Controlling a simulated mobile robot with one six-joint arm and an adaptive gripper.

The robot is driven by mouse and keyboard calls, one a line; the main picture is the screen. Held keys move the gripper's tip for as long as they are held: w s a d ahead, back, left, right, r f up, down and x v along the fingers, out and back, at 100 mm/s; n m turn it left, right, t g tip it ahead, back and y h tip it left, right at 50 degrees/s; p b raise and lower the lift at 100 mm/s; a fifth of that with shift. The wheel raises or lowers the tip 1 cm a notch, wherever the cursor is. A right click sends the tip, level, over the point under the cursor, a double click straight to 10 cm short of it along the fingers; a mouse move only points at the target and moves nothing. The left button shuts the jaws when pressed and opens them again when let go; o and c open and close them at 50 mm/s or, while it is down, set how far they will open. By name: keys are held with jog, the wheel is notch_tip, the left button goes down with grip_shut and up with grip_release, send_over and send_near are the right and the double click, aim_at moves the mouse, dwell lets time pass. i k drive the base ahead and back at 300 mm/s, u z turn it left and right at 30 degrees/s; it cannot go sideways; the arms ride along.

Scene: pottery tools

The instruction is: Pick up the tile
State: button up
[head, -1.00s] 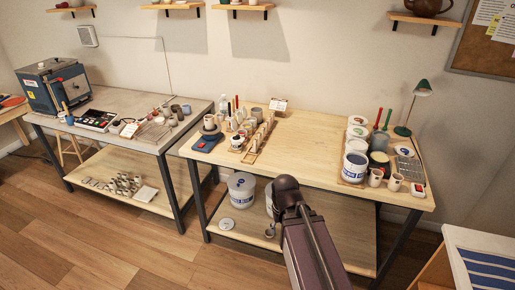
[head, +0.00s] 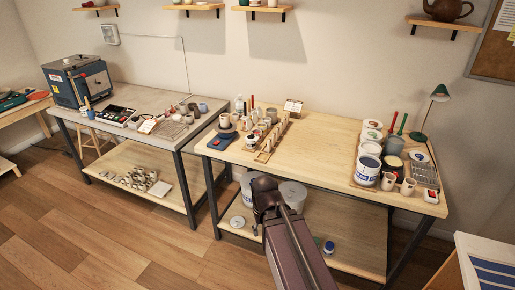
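I cannot tell for sure which piece is the tile. Several small pale upright pieces, which look like tiles, stand in a wooden rack (head: 264,156) on the wooden table. A flat pale grey square (head: 160,189) lies on the lower shelf of the left table, beside small pots. A small reddish piece (head: 431,196) lies at the front right of the wooden table. My arm rises from the bottom of the head view in front of the wooden table. My gripper's fingers are not visible; a small dark part beside the arm may be my wrist.
The wooden table (head: 325,148) is bare in its middle. White buckets and jars crowd its right end (head: 367,169), near a green lamp (head: 438,95). Buckets stand on its lower shelf. The grey table (head: 150,98) holds a blue kiln (head: 80,80) and tools. Wooden floor lies in front.

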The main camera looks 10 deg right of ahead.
aim_at(268, 149)
jog(key=u, duration=1.05)
jog(key=i, duration=1.85)
jog(key=z, duration=1.1)
